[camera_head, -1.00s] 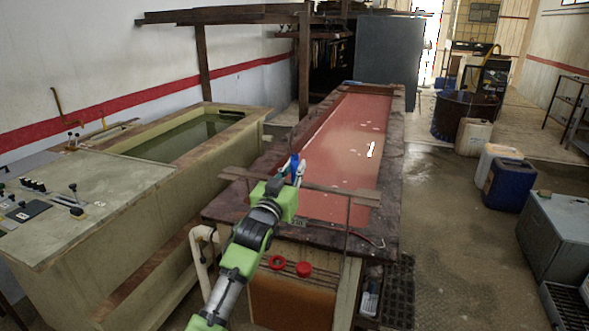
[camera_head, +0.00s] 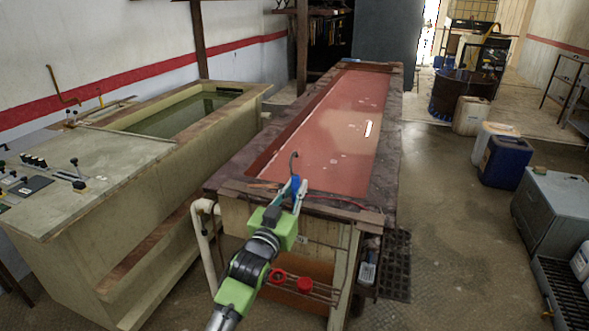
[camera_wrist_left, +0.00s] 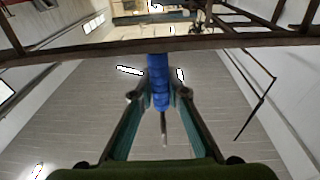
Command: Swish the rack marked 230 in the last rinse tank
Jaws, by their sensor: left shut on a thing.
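My left gripper (camera_head: 288,203) is over the near end of the red tank (camera_head: 345,130) and is shut on a blue grip (camera_head: 295,184). A thin dark hooked rod (camera_head: 295,160) rises from the grip. In the left wrist view the blue grip (camera_wrist_left: 159,80) sits between both fingers, with a thin rod (camera_wrist_left: 163,128) below it. A long brown bar (camera_head: 340,207) crosses near the gripper at the tank's near end; I cannot tell whether it joins the grip. No 230 mark is readable. My right gripper is out of view.
A pale tank with greenish liquid (camera_head: 190,112) stands to the left, beside a control panel (camera_head: 40,175). Red caps (camera_head: 304,285) sit below the red tank's near end.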

